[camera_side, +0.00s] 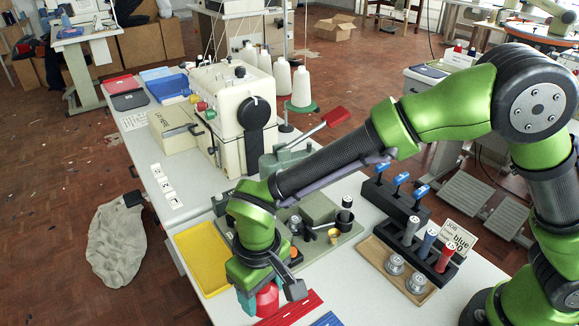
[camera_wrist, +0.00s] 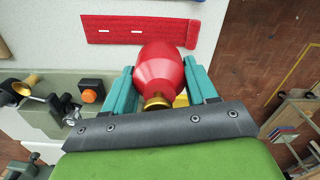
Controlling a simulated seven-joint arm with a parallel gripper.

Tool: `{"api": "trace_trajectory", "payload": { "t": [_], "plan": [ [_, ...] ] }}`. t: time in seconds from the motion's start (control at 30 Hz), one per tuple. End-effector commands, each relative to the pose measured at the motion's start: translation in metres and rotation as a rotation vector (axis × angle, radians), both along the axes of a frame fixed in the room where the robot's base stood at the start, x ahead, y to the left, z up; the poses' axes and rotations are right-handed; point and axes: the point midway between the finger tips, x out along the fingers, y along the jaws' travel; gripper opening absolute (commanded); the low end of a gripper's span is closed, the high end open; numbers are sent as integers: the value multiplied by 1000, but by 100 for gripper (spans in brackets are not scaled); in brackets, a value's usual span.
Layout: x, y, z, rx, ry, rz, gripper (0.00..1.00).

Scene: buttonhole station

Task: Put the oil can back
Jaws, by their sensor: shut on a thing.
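The oil can is a red rounded body with a brass-coloured collar. In the wrist view the oil can (camera_wrist: 160,70) sits between the two teal fingers of my gripper (camera_wrist: 161,80), which are shut on it. In the side view my gripper (camera_side: 266,294) points down near the front of the table, and part of the red can (camera_side: 267,301) shows between the fingers. My wrist hides the rest of it. I cannot tell whether the can touches the table.
A yellow tray (camera_side: 196,250) lies left of my gripper. A red strip (camera_side: 296,309) and a blue strip (camera_side: 328,319) lie at the front. A fixture plate (camera_side: 345,238) stands behind; a black rack (camera_side: 447,268) and wooden tray (camera_side: 378,252) are right. The sewing machine (camera_side: 232,105) is at the back.

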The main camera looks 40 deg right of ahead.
Motion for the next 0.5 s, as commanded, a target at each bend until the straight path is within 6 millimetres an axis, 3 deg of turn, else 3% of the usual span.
{"api": "trace_trajectory", "payload": {
  "t": [0.23, 0.5],
  "plan": [
    [34, 35, -5, 0, -2, 1, 8],
    [42, 44, -11, -1, 0, 0, 8]
  ]
}}
